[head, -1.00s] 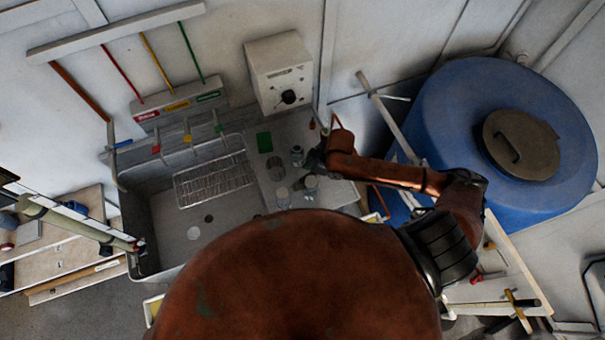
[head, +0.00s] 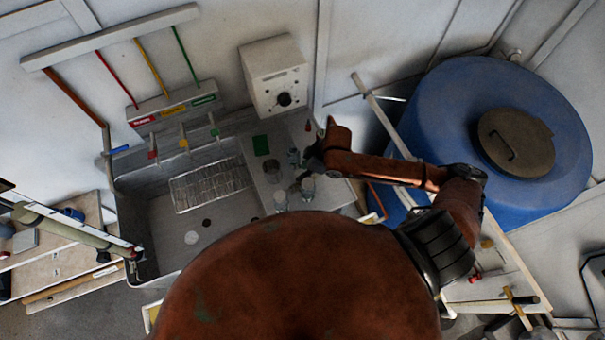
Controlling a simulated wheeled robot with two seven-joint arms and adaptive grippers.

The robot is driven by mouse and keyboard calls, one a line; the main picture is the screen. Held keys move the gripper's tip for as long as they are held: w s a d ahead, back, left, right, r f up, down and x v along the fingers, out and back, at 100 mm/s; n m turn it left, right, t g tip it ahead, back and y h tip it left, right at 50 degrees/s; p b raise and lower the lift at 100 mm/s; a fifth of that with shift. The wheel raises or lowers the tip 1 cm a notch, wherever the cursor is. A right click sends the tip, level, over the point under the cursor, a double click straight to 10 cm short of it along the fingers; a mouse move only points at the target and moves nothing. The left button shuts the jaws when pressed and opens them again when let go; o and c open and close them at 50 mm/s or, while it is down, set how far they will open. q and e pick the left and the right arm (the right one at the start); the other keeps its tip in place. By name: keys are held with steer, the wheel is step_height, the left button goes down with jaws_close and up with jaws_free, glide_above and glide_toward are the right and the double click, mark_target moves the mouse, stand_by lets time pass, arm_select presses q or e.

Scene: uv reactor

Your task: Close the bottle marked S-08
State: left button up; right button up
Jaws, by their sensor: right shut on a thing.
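A dark grey-green bottle (head: 293,157) stands on the sink's side counter. Two clear glass jars, one on the left (head: 280,200) and one on the right (head: 308,187), stand nearer to me. The label S-08 cannot be read on any of them. My right gripper (head: 311,166) is low over the counter, just right of the dark bottle and behind the right jar. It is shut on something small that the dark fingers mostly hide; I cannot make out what. Whether it touches a bottle or jar is unclear. My left gripper is out of view.
The steel sink (head: 165,240) with a wire rack (head: 210,184) lies left of the counter. A green pad (head: 261,145) lies behind the bottles. A white control box (head: 275,75) is on the wall. A large blue tank (head: 430,120) stands at right.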

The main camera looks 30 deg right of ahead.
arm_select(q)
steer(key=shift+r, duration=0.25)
arm_select(e)
step_height(320, 180, up, 16)
steer(key=shift+f, duration=0.15)
stand_by(0.3)
arm_select(q)
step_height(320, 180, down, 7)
steer(key=b, duration=0.6)
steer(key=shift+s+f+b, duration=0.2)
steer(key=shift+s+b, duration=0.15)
steer(key=shift+b, duration=0.05)
arm_select(e)
steer(key=w+a+m+t+h, duration=0.1)
steer(key=w+a+m, duration=0.2)
steer(key=a+m, duration=0.2)
steer(key=w+a+m+h, duration=0.2)
steer(key=w+a+m, duration=0.2)
steer(key=a, duration=0.6)
steer(key=shift+w+a+m+t, duration=0.2)
steer(key=shift+a+m+t, duration=0.2)
steer(key=shift+m, duration=0.3)
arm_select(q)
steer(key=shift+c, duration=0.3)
